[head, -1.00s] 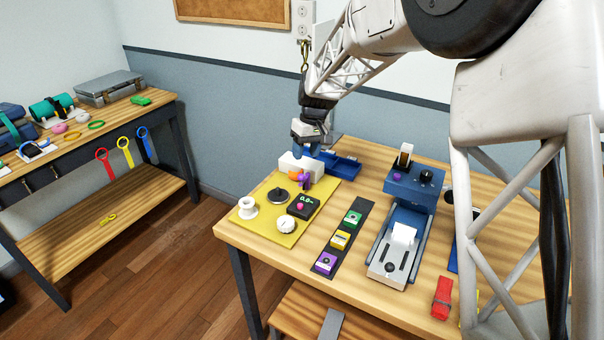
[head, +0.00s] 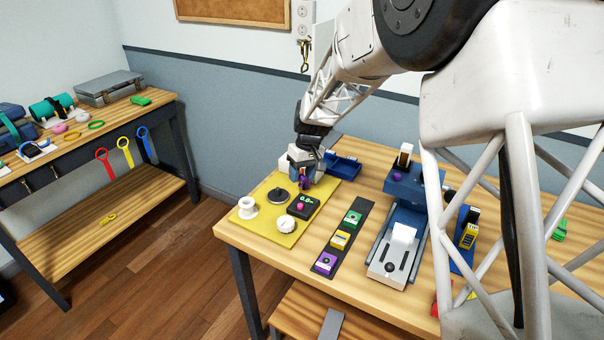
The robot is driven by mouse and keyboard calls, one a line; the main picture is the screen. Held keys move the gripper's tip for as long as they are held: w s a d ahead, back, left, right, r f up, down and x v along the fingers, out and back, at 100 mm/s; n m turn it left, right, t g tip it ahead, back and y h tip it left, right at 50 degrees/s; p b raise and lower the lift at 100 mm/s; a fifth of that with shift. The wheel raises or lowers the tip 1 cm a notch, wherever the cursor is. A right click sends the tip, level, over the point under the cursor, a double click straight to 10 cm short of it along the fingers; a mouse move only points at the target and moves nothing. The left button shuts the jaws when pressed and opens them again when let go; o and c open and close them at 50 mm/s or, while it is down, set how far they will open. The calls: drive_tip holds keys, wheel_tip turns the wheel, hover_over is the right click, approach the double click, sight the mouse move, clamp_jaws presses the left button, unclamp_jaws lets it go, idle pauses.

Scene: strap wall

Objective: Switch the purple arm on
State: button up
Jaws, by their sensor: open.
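The purple arm (head: 305,183) is a small purple piece on the front of a white block (head: 284,163) at the back right of the yellow board (head: 287,239). My gripper (head: 306,172) is open and points down right over the purple arm, hiding most of it and part of the white block. I cannot tell whether the fingers touch the purple arm or which way it is set.
On the yellow board are a white spool (head: 247,207), a dark round knob (head: 277,196), a white knob (head: 286,224) and a black display box (head: 303,205). A blue tray (head: 343,168) lies behind. A strip of coloured blocks (head: 340,239) stands to the right.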

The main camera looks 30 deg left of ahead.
drive_tip(key=c, duration=0.9)
drive_tip(key=shift+a, duration=0.1)
drive_tip(key=shift+a+m+y, duration=0.15)
drive_tip(key=shift+a+m, duration=0.15)
drive_tip(key=shift+m, duration=0.5)
drive_tip(key=shift+a+m+y, duration=0.15)
drive_tip(key=shift+a+m, duration=0.1)
drive_tip(key=shift+m, duration=0.55)
drive_tip(key=o, duration=0.9)
drive_tip(key=shift+r, duration=0.15)
